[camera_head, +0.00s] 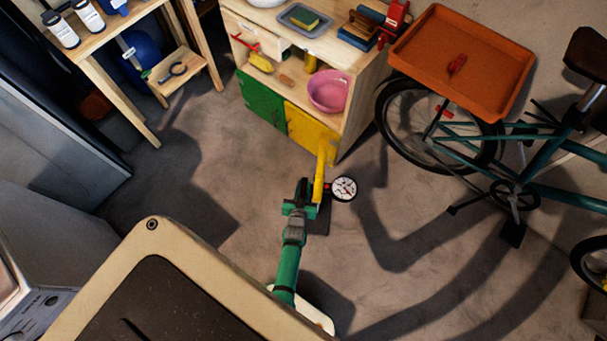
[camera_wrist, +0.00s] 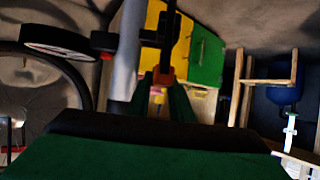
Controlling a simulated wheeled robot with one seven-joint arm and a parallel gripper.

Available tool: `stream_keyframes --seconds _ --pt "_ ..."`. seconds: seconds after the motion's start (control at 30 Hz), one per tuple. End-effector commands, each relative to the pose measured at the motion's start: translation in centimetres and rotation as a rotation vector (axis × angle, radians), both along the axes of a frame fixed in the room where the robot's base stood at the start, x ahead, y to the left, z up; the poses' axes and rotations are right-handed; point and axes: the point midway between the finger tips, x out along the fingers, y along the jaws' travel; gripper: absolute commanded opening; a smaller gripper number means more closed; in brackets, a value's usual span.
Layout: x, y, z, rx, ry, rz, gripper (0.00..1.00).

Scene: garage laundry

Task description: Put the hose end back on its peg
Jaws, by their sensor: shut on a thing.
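A floor pump (camera_head: 319,180) stands on the floor in front of the play cabinet, with a yellow barrel, a black foot and a round white gauge (camera_head: 344,188). In the wrist view the gauge (camera_wrist: 58,42) shows nearly edge-on at the upper left. My gripper (camera_head: 303,191) is close beside the pump barrel, on its left. In the wrist view my green fingers are shut on a small red and dark piece, which looks like the hose end (camera_wrist: 166,76). The peg and the run of the hose cannot be made out.
The cabinet, with a green door (camera_head: 262,101) and a yellow door (camera_head: 312,132), stands just behind the pump. A teal bicycle (camera_head: 470,150) and an orange tray (camera_head: 463,60) are at right. A wooden shelf stand (camera_head: 118,108) is at left. The floor between is clear.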

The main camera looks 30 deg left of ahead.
Motion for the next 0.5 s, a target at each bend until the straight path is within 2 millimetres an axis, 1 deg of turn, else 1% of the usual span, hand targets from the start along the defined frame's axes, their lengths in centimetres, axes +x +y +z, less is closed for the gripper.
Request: stream_keyframes --seconds 0.5 --pt "0.1 0.0 -1.3 0.001 -0.001 -0.001 0.0"
